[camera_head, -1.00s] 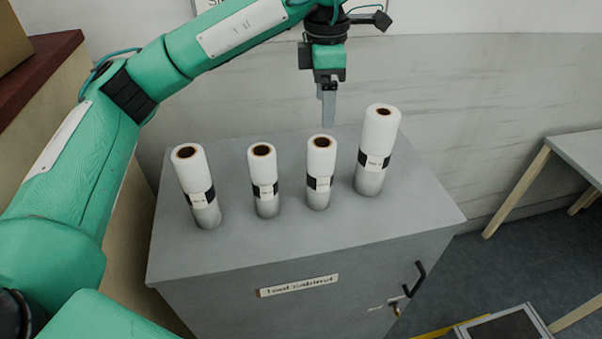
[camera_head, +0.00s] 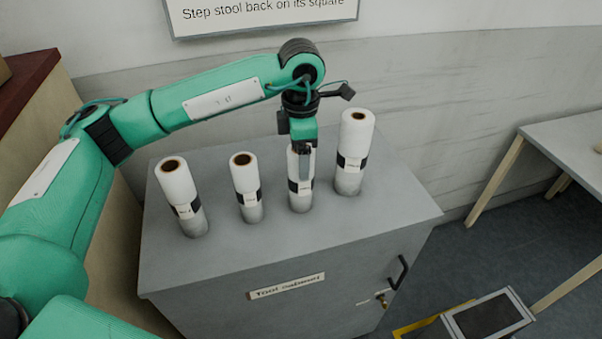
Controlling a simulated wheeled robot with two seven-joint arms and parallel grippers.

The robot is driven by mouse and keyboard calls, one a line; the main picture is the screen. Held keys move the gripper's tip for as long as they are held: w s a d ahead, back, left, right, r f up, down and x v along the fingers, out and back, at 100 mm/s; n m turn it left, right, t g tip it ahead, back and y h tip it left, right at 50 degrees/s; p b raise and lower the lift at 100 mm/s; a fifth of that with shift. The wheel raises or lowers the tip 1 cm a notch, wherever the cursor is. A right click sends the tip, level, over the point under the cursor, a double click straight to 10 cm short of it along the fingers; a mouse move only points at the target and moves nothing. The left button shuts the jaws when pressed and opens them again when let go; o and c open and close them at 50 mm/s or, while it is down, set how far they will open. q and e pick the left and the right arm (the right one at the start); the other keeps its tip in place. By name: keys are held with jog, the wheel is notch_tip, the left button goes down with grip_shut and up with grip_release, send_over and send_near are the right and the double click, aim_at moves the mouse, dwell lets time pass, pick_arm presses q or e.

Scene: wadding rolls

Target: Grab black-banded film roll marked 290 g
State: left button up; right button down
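Several white film rolls with black bands stand upright in a row on the grey tool cabinet (camera_head: 215,262). They are the far-left roll (camera_head: 176,186), the second roll (camera_head: 245,182), the third roll (camera_head: 300,198) and the tallest, far-right roll (camera_head: 353,148). Each has a small label at its band, too small to read, so I cannot tell which is marked 290 g. My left gripper (camera_head: 304,172) points down at the third roll and hides its top. One grey finger shows in front of that roll; whether the fingers are closed on it is unclear. My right gripper is out of view.
The tall roll stands close to the right of my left gripper. A wall with a sign (camera_head: 262,14) is behind the cabinet. A pale table (camera_head: 570,150) is at right, and a step stool (camera_head: 490,318) is on the floor. The cabinet's front top is clear.

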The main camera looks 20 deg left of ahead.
pick_arm(q)
jog(key=shift+f+p, duration=0.35)
jog(key=shift+f, duration=1.05)
jog(key=c, duration=1.5)
jog(key=shift+c, duration=0.4)
jog(key=shift+r, duration=0.2)
